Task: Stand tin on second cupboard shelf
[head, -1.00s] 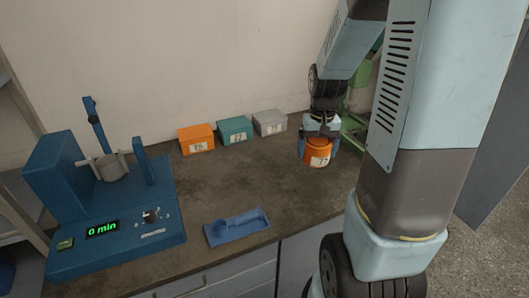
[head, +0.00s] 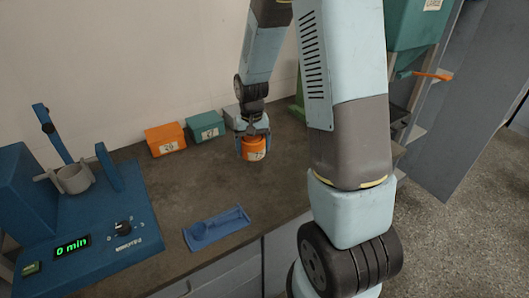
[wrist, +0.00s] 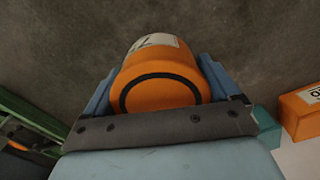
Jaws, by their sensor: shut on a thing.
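The orange tin (head: 254,153) with a pale label is held in my gripper (head: 253,148) over the right part of the bench. In the wrist view the tin (wrist: 160,82) sits between the two blue fingers, its dark-ringed round end towards the camera. My gripper is shut on it. I cannot tell for certain whether its base touches the bench. No cupboard shelf shows clearly; tall grey panels (head: 463,110) stand at the far right, partly hidden.
Orange (head: 166,140) and teal (head: 206,127) boxes stand along the wall. The blue shaker (head: 85,225) is at left, and a blue scoop (head: 217,228) lies near the bench's front edge. A green hopper unit (head: 417,25) stands at right behind my arm. Floor at right is open.

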